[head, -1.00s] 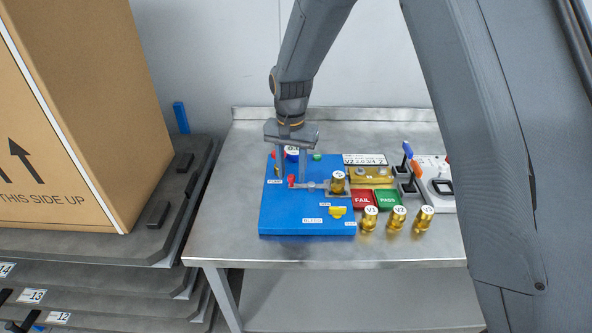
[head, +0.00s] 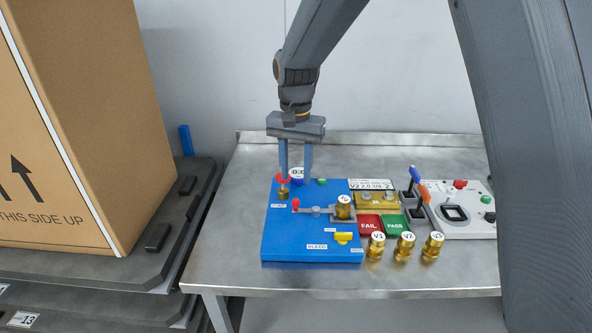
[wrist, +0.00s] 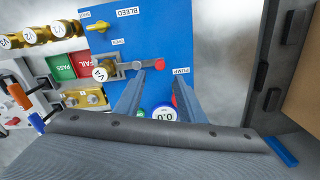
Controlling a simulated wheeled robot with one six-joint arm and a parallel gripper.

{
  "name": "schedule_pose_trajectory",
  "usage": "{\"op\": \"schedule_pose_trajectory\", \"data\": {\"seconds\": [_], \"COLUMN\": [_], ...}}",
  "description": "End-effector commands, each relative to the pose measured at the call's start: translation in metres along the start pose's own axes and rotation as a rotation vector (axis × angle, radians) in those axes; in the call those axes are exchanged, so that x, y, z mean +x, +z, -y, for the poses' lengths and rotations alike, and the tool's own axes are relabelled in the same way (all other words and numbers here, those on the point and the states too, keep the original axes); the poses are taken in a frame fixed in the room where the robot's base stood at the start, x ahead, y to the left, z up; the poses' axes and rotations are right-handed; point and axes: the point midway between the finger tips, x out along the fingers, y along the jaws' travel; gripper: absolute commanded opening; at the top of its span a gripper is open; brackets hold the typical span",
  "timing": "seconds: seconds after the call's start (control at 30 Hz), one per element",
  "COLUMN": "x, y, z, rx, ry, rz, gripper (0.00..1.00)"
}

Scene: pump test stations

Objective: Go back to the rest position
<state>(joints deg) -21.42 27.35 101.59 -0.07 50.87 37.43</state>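My gripper (head: 295,178) is open and empty, its two fingers pointing down above the back part of the blue test panel (head: 285,240). In the wrist view, the fingers of my gripper (wrist: 157,82) are apart, with nothing held between them. The lever with a red knob (head: 295,203) lies in front of the fingers in the head view, apart from them. A brass valve (head: 344,210) with a white cap sits in the clamp beside the lever. The round gauge (wrist: 167,113) reads 0.0 in the wrist view; the fingers partly cover it in the head view.
Brass valves V1 (head: 376,248), V2 (head: 404,248) and V3 (head: 433,246) stand at the table's front, before the red FAIL (head: 369,225) and green PASS (head: 396,226) pads. A switch box (head: 465,215) is at right. A large carton (head: 80,130) stands left. Space above the panel is clear.

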Motion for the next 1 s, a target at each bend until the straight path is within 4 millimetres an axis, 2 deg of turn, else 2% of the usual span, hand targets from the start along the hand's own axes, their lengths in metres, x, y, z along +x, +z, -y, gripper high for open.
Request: {"op": "schedule_pose_trajectory", "data": {"seconds": [0.07,0.13,0.27,0.4,0.5,0.6,0.77,1.0], "x": [0.0,0.0,0.004,0.013,0.02,0.028,0.034,0.036], "y": [0.001,0.004,0.019,0.053,0.083,0.11,0.134,0.137], "z": [-0.007,-0.025,-0.085,-0.16,-0.204,-0.234,-0.257,-0.26], "rx": [-0.003,-0.016,-0.065,-0.14,-0.191,-0.232,-0.271,-0.279], "ry": [-0.001,-0.005,-0.016,-0.025,-0.026,-0.023,-0.019,-0.018], "rz": [-0.002,-0.007,-0.028,-0.062,-0.085,-0.104,-0.12,-0.122], "gripper": [0.36,0.36,0.36,0.36,0.36,0.36,0.36,0.36]}}
